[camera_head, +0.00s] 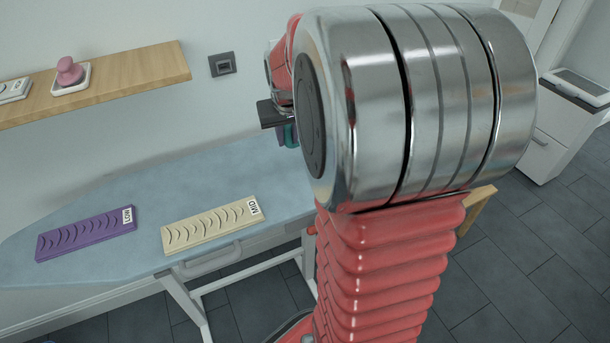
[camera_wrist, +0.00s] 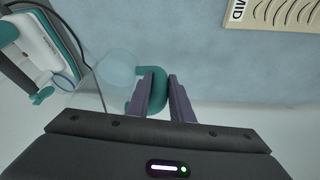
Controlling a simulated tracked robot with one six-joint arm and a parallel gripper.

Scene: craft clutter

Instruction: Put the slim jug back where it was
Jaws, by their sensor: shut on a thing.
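My gripper (camera_wrist: 161,77) is shut on the teal handle of a clear jug, the slim jug (camera_wrist: 154,99), in the wrist view. The jug's see-through body (camera_wrist: 113,72) shows faintly to the left of the fingers, over the pale blue ironing board (camera_wrist: 210,60). I cannot tell whether its base touches the board. In the head view a bit of teal (camera_head: 289,135) shows below my dark gripper, mostly hidden behind my arm.
A cream strip marked MID (camera_head: 211,224) and a purple strip marked LOW (camera_head: 86,233) lie on the board. A white and teal appliance (camera_wrist: 38,38) is at the wrist view's left edge. A wooden shelf (camera_head: 130,78) holds a pink object (camera_head: 69,71).

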